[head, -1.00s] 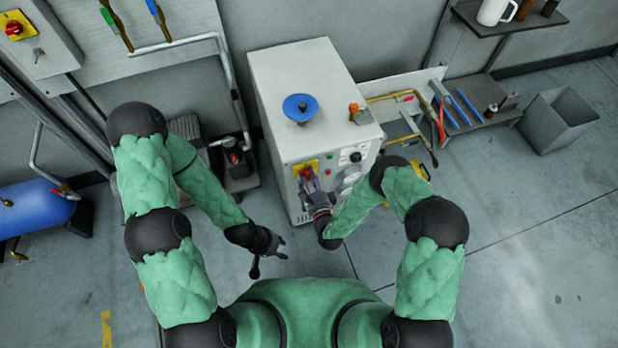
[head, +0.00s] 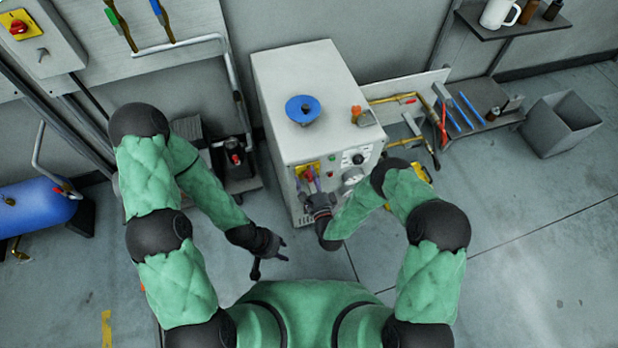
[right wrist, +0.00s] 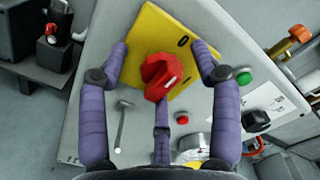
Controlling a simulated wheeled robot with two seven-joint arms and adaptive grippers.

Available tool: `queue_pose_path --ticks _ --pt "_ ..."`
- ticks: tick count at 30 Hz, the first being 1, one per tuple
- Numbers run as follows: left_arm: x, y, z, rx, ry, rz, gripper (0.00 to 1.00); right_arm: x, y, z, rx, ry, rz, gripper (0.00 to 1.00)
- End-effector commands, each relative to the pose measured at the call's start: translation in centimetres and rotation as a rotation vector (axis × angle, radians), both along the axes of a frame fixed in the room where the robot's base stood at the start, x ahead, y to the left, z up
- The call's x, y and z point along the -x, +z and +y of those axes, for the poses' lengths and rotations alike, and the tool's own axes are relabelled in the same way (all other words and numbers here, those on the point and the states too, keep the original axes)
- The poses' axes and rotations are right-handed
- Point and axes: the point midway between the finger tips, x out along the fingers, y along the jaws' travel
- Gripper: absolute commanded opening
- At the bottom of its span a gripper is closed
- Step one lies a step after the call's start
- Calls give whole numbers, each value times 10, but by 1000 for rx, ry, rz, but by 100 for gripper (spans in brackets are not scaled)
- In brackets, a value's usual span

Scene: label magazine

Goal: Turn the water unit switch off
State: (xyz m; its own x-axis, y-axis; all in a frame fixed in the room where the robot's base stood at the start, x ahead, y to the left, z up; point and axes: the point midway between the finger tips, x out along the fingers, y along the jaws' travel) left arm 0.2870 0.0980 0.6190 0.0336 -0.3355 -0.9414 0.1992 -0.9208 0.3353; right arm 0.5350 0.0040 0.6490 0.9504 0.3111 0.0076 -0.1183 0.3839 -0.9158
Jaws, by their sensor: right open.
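The water unit is a pale grey cabinet (head: 277,97) standing against the wall in the head view. A red rotary switch (right wrist: 160,76) sits on a yellow plate (right wrist: 150,32) on its front panel. My left gripper (head: 270,258) hangs empty with spread fingers, away from the cabinet.
A blue handwheel (head: 302,108) is on the cabinet top. Another red switch (head: 18,27) is on a wall box at far left.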

Motion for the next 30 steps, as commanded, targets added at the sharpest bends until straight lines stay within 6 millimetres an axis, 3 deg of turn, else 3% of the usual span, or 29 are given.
queue_pose_path --ticks 7,21,30 --pt "0 0 0 0 0 0 40 18 -3 -7 1 -2 7 64" --pt "0 0 0 0 0 0 40 98 -2 -32 0 0 3 64" --pt "0 0 0 0 0 0 40 114 -1 -36 0 3 -1 64"
